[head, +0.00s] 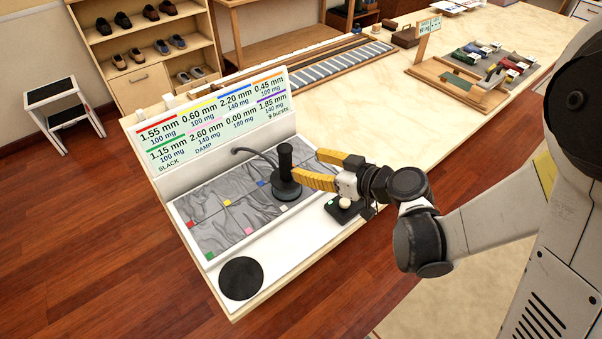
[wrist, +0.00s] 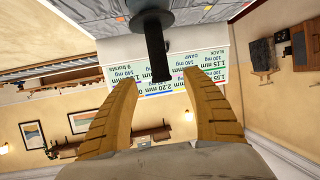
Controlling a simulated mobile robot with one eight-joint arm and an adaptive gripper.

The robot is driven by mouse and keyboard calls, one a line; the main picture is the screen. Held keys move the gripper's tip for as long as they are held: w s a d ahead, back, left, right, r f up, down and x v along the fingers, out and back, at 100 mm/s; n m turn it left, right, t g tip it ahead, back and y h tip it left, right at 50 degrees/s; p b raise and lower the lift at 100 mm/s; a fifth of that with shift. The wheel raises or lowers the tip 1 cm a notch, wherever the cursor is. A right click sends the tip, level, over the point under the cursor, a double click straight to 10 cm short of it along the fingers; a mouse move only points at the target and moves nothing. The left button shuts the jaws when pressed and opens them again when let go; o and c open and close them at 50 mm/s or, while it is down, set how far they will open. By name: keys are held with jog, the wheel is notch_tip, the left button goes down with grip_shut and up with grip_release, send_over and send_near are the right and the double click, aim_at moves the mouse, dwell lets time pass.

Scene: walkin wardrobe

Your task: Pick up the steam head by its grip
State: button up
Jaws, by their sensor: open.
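The steam head (head: 287,188) is a black round base with an upright black grip (head: 285,158) and a hose curving off to the left. It stands on the grey cloth (head: 215,213) in the white tray. My gripper (head: 307,165) is open, its two yellow fingers spread just to the right of the grip. In the wrist view the grip (wrist: 155,50) shows centred between the open fingertips (wrist: 161,84), its free end at about fingertip level. I see no finger closed on it. The wrist view appears upside down.
A white sign board (head: 215,118) with printed figures stands behind the tray. Small coloured squares lie on the cloth. A black disc (head: 241,278) lies at the near tray corner. A small black device with a pale knob (head: 345,203) sits beneath my wrist.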

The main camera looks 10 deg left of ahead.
aim_at(290, 160)
jog(key=b+x, duration=0.1)
jog(key=x, duration=0.4)
jog(key=shift+f, duration=0.15)
jog(key=b+x, duration=0.2)
jog(key=x, duration=0.3)
jog(key=shift+f, duration=0.2)
jog(key=shift+d+r, duration=0.1)
grip_shut()
